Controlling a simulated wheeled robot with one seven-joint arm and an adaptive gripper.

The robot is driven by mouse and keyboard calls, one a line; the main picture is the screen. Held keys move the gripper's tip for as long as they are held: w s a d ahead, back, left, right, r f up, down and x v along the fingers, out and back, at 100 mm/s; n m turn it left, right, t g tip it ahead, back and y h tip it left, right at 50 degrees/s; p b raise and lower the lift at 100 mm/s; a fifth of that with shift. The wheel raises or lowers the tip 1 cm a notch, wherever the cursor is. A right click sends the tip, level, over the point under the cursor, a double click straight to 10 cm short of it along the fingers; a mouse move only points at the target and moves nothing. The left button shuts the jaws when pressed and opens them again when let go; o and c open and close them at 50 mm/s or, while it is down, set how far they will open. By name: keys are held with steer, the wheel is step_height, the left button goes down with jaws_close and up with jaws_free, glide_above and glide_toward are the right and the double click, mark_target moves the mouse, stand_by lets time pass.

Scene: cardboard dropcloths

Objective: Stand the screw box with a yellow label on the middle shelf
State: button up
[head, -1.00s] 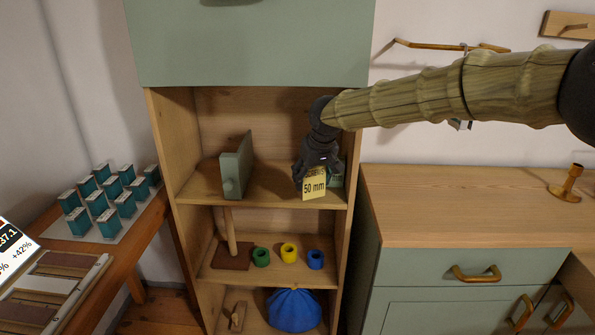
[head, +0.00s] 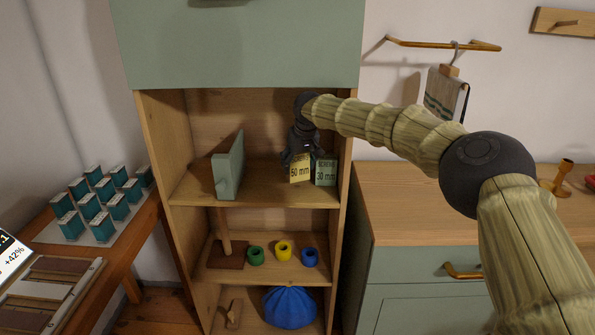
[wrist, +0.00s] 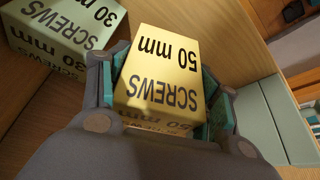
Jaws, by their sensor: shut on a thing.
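The screw box with a yellow label (head: 300,170) reads "50 mm" and is upright over the upper open shelf (head: 255,196) of the wooden unit. In the wrist view the yellow box (wrist: 160,75) sits between both finger pads of my gripper (wrist: 165,100). I cannot tell whether its base touches the shelf. A similar box with a pale green label (head: 326,172), "30 mm", stands just right of it and also shows in the wrist view (wrist: 70,35).
A grey-green bracket-like piece (head: 229,165) stands on the same shelf to the left, with free board between. The shelf below holds green (head: 256,256), yellow (head: 284,250) and blue (head: 309,257) rings. A blue bag (head: 290,308) lies lowest. The unit's right side wall (head: 345,150) is close.

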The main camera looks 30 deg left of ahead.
mark_target(297, 170)
steer(key=shift+w+a+r, duration=0.1)
steer(key=shift+w, duration=0.1)
steer(key=shift+f+p, duration=0.3)
steer(key=shift+f, duration=1.5)
steer(key=o, duration=0.9)
steer(key=shift+f, duration=0.1)
steer(key=shift+s+r, duration=0.1)
steer(key=shift+r, duration=0.55)
steer(key=shift+v, duration=1.05)
steer(key=s+d+b, duration=0.2)
steer(key=s+d, duration=0.5)
steer(key=d, duration=0.3)
